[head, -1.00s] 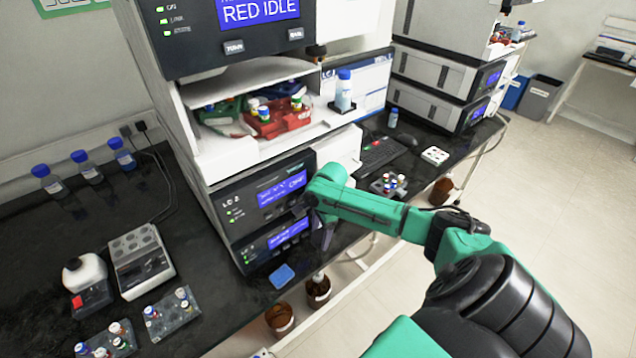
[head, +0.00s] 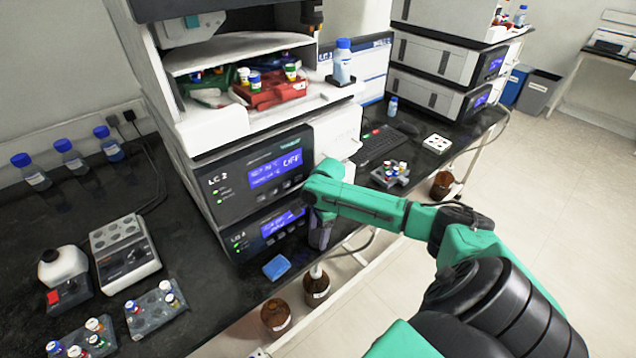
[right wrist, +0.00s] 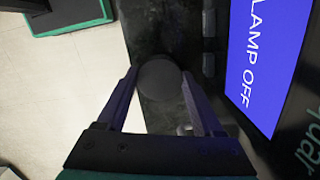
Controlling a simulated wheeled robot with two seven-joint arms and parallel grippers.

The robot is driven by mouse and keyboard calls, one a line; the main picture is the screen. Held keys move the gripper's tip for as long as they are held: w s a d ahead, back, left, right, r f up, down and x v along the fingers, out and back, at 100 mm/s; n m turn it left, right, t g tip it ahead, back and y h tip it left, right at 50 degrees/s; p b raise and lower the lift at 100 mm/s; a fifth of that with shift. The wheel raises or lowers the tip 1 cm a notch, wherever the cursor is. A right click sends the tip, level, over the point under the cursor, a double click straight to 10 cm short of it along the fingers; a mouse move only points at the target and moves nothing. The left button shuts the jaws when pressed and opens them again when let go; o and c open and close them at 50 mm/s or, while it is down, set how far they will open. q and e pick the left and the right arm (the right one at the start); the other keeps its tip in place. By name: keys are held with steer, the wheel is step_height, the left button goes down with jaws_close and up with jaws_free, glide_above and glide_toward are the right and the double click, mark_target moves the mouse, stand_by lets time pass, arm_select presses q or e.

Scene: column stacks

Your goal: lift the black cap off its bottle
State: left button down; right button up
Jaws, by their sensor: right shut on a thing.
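My right gripper (head: 320,237) is beside the front of the lower instrument, over the front edge of the black bench. In the right wrist view, its two fingers (right wrist: 160,85) are closed on the sides of a round black cap (right wrist: 158,80). I see the cap from above. Its bottle is hidden under the cap and the gripper, so I cannot tell whether the two are still joined. In the head view the cap is hidden by the gripper. My left gripper is not in view.
A blue pad (head: 276,267) lies on the bench. Brown bottles (head: 276,318) stand below the bench edge. Vial racks (head: 155,312) and a white bottle (head: 62,268) are at left.

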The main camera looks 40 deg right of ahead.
steer(key=shift+f, duration=0.55)
steer(key=o, duration=1.3)
steer(key=shift+r, duration=0.1)
steer(key=r, duration=0.5)
steer(key=d+r, duration=0.1)
steer(key=r, duration=0.1)
steer(key=shift+s+r, duration=0.15)
steer(key=shift+s, duration=0.05)
